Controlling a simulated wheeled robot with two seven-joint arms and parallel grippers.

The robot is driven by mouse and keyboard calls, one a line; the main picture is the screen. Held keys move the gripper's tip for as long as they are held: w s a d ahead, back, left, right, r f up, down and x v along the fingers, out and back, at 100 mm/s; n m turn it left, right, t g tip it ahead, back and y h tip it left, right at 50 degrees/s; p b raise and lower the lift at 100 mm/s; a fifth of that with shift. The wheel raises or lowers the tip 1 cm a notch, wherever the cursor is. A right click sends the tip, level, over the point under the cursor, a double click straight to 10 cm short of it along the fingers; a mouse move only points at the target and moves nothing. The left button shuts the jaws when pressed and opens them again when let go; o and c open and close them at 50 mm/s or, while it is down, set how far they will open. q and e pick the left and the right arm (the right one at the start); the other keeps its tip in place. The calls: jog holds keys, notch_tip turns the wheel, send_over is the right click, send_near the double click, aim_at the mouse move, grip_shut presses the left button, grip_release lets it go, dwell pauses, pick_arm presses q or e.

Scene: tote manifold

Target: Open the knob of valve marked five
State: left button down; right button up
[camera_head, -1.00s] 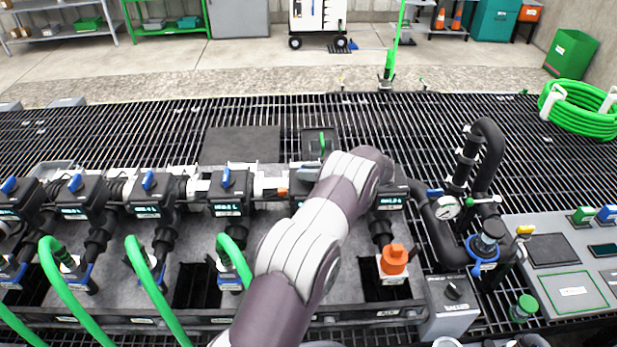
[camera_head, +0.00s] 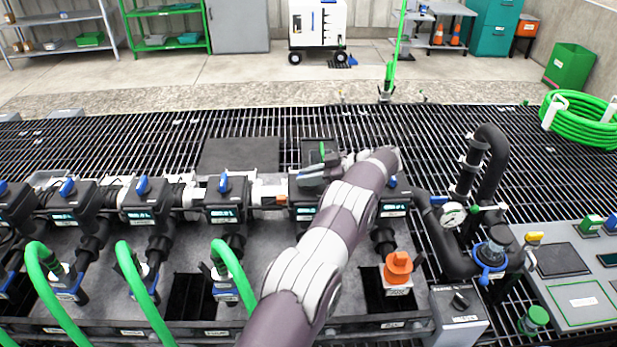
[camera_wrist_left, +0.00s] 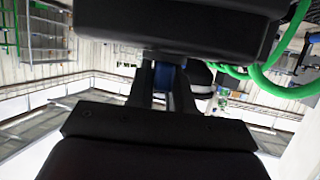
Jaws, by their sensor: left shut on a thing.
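A row of black valves with blue knobs runs across the manifold in the head view. My left gripper (camera_head: 313,174) is at the valve (camera_head: 304,205) second from the right, just above its body. My forearm covers part of this valve, and its number is too small to read. In the left wrist view my left gripper (camera_wrist_left: 165,92) is shut on a blue knob (camera_wrist_left: 164,76), with a dark finger on each side of it. The knob is hidden in the head view. My right gripper is in neither view.
An orange cap (camera_head: 398,264) stands at the front right of the manifold. A pressure gauge (camera_head: 452,214) and a bent black pipe (camera_head: 491,150) stand to the right. Green hoses (camera_head: 130,275) rise at the front left. Open floor grating (camera_head: 430,135) lies behind.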

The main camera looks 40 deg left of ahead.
pick_arm(q)
jog(key=c, duration=1.1)
grip_release()
jog(key=r, duration=0.2)
jog(key=d+r, duration=0.1)
jog(key=r, duration=0.2)
jog(key=shift+w+d, duration=0.15)
jog(key=shift+d, duration=0.05)
jog(key=w+d+r+p, duration=0.1)
jog(key=d+r, duration=0.5)
jog(key=d, duration=0.4)
jog(key=shift+w, duration=0.2)
